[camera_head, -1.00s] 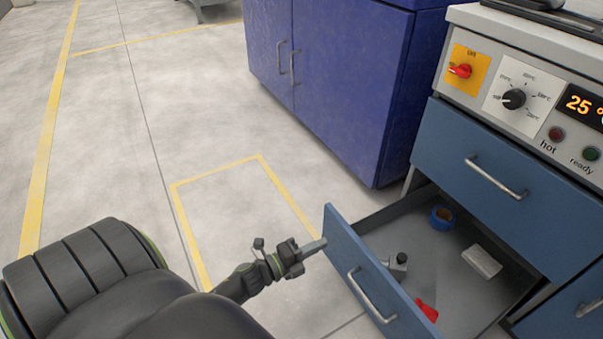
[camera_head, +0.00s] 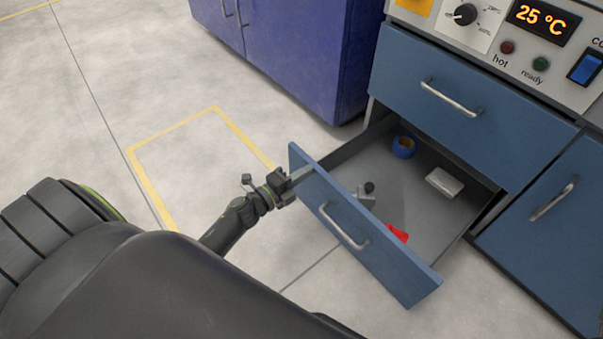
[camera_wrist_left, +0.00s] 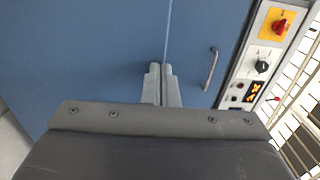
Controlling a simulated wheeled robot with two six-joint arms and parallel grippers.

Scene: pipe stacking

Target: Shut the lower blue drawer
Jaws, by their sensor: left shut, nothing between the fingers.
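The lower blue drawer (camera_head: 372,255) is pulled out, with its front panel standing well clear of the cabinet and its inside in view. Its silver bar handle (camera_head: 343,228) is on the outer face. My left gripper (camera_head: 306,172) is shut and empty, at the left end of the drawer front, near its top edge. Whether the fingertips touch the panel is hard to tell. In the left wrist view the closed fingers (camera_wrist_left: 163,75) point at blue panels. My right gripper is not in view.
The drawer holds a blue tape roll (camera_head: 404,146), a pale block (camera_head: 444,182), a small metal item (camera_head: 364,193) and a red item (camera_head: 397,233). A closed upper drawer (camera_head: 470,115) sits above. A purple cabinet (camera_head: 290,55) stands behind, with open floor on the left.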

